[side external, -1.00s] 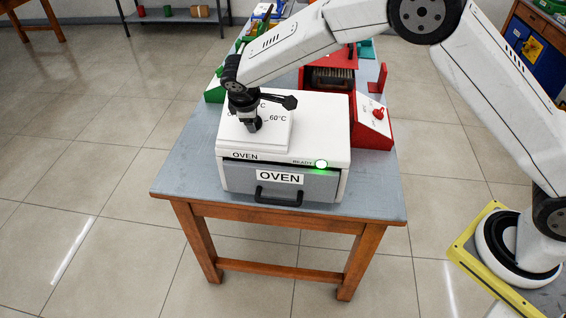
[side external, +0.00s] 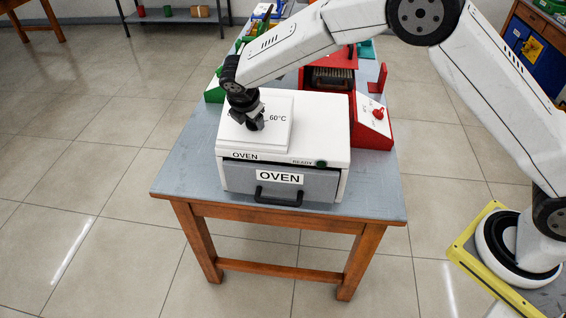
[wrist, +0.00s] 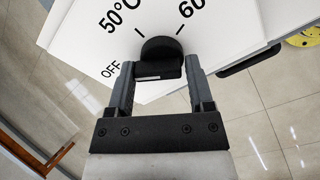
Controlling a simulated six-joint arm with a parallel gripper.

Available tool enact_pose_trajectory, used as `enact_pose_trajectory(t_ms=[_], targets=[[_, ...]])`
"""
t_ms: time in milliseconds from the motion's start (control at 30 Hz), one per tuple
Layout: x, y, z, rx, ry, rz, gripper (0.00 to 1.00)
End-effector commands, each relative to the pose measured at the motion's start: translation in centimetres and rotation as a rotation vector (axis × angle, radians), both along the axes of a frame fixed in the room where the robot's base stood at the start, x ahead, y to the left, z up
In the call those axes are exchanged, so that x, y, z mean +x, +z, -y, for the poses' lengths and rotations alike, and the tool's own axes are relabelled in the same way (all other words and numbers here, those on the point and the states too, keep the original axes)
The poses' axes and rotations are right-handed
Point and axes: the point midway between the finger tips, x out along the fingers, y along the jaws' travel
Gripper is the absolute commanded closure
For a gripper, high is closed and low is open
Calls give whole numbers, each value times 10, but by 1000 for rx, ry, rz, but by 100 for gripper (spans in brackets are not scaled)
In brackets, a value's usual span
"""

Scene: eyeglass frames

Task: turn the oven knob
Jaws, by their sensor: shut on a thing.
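The white oven (side external: 325,115) sits on the table, with a grey front, a black handle and a raised dial panel on top. In the wrist view, the black round knob (wrist: 160,52) stands on the dial panel (wrist: 225,25), among the marks OFF, 50°C and 60°C. My gripper (wrist: 160,70) is shut on the knob, one finger on each side of it. In the side external view my gripper (side external: 254,120) comes down on the panel and hides most of the knob. The READY light (side external: 321,163) on the oven's front edge is dark.
A red device (side external: 373,125) with a red knob stands right behind the oven. Green objects (side external: 214,92) lie behind it to the left. The grey table top (side external: 185,160) is clear left of and in front of the oven.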

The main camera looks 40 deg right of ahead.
Motion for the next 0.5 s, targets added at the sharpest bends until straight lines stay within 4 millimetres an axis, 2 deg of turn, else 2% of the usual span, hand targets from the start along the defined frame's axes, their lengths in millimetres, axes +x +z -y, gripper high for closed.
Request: enact_pose_trajectory(t_ms=[33,200,500], targets=[[5,5,1,-9,36,7,91],[5,5,1,-42,133,-27,91],[5,5,0,-70,212,-53,91]])
